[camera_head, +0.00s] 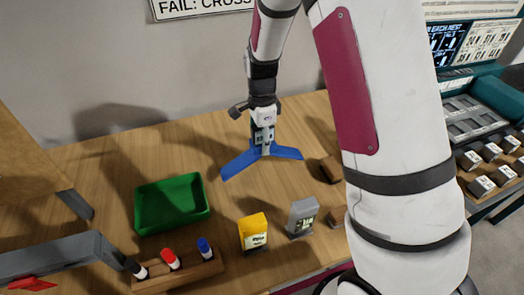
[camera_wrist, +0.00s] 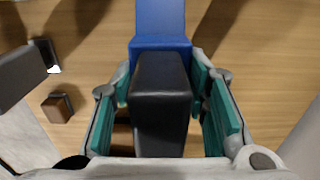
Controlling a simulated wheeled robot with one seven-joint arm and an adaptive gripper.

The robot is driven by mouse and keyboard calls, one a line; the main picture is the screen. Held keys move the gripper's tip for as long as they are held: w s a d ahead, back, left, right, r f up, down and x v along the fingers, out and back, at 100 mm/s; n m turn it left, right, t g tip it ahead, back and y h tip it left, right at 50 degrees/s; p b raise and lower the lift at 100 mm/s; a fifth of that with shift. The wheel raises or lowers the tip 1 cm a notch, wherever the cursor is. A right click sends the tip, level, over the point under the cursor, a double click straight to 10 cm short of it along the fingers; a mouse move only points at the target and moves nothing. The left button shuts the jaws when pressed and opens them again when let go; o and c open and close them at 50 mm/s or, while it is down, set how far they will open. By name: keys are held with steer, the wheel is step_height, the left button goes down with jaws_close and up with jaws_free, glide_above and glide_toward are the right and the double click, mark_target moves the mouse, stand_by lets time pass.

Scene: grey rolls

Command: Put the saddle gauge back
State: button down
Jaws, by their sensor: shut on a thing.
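The saddle gauge, a blue piece with two spread wings (camera_head: 241,164), is under my gripper (camera_head: 263,139) on the right-centre of the wooden table. In the wrist view its blue body (camera_wrist: 160,25) runs up to the top edge, and a black block-like grip (camera_wrist: 160,95) stands between the green-padded fingers. My gripper (camera_wrist: 165,110) is shut on this grip. The fingers hide part of the gauge. I cannot tell whether its wings touch the table.
A green tray (camera_head: 141,214) stands left on the table (camera_head: 110,155). In front are a wooden rack (camera_head: 200,273) with black, red and blue markers, a yellow box (camera_head: 253,231) and a grey box (camera_head: 302,217). A brown block (camera_head: 331,168) lies right of the gauge. Bare wood lies between tray and gauge.

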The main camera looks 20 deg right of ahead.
steer(key=shift+f, duration=1.9)
steer(key=c, duration=0.9)
jaws_free()
steer(key=shift+f, duration=0.15)
steer(key=shift+c, duration=0.2)
